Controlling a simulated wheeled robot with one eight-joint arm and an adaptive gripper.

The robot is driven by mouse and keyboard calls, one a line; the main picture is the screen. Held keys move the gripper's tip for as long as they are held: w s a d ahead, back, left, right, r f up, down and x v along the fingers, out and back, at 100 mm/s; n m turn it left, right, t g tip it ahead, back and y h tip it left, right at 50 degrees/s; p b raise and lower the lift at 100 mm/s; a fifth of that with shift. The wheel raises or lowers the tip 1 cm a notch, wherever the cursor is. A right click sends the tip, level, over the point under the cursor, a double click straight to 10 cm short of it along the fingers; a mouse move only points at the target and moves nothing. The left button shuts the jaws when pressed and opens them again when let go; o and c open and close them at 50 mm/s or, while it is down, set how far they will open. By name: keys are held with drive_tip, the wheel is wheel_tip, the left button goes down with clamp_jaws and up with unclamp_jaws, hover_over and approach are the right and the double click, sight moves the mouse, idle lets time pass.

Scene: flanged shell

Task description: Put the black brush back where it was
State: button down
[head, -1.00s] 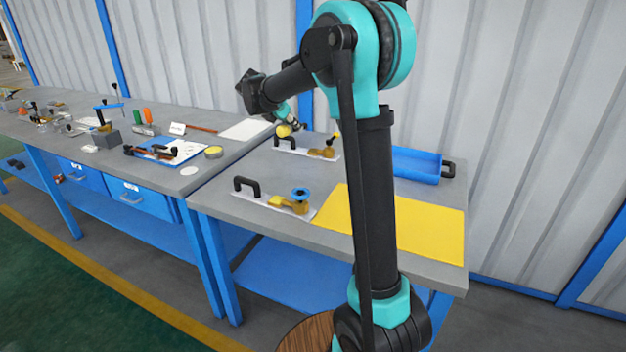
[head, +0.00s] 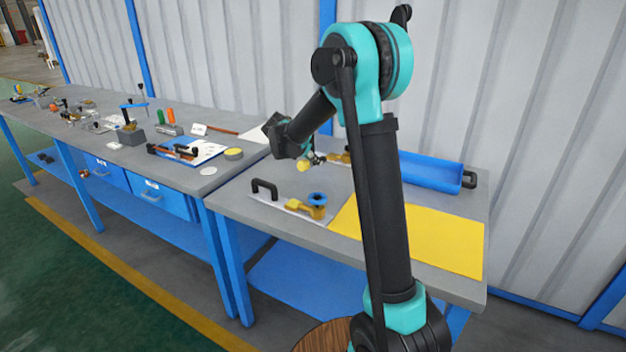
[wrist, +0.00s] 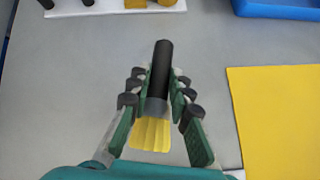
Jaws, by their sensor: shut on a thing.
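The black brush has a black handle (wrist: 160,75) and a yellow bristle head (wrist: 151,134). In the wrist view it lies between the fingers of my gripper (wrist: 158,98), which is shut on it. The handle points toward the top of the picture and the bristles toward my wrist. In the head view my gripper (head: 313,160) is over the right bench, with the yellow bristles (head: 304,165) showing and the handle hard to make out. Bare grey bench top shows around the brush in the wrist view. I cannot tell its height above the bench.
A near plate (head: 285,202) with a black handle and brass fitting lies on the bench. A similar far plate is partly hidden behind my gripper. A yellow sheet (head: 415,237) and blue tray (head: 430,172) are to the right. The left bench (head: 232,178) holds tools and a clipboard.

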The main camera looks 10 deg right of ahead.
wheel_tip(320, 180, down, 8)
drive_tip(key=shift+r, duration=0.1)
drive_tip(key=c, duration=1.4)
unclamp_jaws()
